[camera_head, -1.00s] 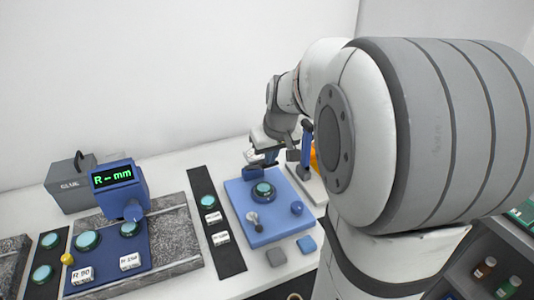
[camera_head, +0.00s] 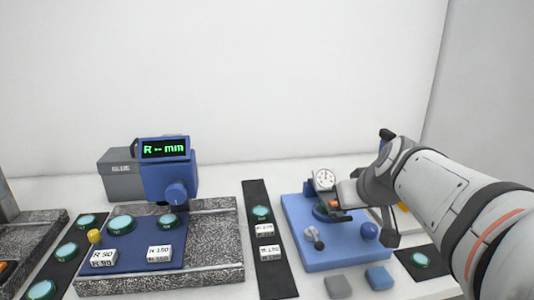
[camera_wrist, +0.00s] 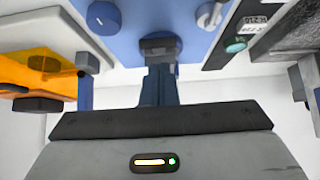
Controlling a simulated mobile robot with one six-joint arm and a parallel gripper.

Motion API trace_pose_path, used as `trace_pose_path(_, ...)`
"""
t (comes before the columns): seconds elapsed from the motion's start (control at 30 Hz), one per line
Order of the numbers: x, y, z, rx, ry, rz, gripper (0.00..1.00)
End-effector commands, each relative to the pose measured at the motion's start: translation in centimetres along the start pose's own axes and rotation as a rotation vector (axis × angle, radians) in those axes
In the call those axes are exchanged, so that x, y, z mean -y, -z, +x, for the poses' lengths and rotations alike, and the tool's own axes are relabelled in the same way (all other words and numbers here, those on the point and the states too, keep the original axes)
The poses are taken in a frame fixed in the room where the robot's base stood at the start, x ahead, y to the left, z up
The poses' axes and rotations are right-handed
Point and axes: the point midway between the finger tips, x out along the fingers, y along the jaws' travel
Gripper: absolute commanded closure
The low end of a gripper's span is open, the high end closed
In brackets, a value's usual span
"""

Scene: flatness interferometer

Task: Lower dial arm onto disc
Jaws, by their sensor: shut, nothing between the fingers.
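The blue gauge base (camera_head: 335,255) stands at right centre of the head view, with a silver knob (camera_head: 313,236) and a blue knob (camera_head: 369,230) at its front. I cannot tell whether the dial arm touches the disc. My gripper (camera_head: 335,204) is shut and empty, close beside the dial and over the disc area. In the wrist view my shut fingers (camera_wrist: 158,48) overlap the blue base (camera_wrist: 190,47); dial and disc are hidden there.
Left of the base lies a black strip (camera_head: 256,210) with a green disc and labels. Further left are a granite block (camera_head: 218,243) and a blue display unit (camera_head: 165,165). A grey block (camera_head: 338,286) and a blue block (camera_head: 379,278) lie in front.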

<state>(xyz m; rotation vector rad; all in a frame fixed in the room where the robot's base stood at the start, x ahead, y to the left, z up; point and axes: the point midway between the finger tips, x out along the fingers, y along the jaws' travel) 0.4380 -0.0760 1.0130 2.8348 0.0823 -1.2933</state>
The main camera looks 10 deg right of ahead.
Motion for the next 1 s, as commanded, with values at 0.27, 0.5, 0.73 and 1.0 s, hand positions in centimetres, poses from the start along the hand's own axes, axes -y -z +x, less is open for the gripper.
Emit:
trace_pose_path(0.27, 0.4, -1.5, 1.2, 0.001, 0.006, -0.006, 1.0)
trace_pose_path(0.5, 0.5, -1.9, 1.5, 0.001, 0.007, -0.008, 1.0)
trace_pose_path(0.73, 0.5, -1.9, 1.5, 0.001, 0.008, -0.009, 1.0)
trace_pose_path(1.0, 0.6, -1.7, 1.3, 0.001, 0.008, -0.01, 1.0)
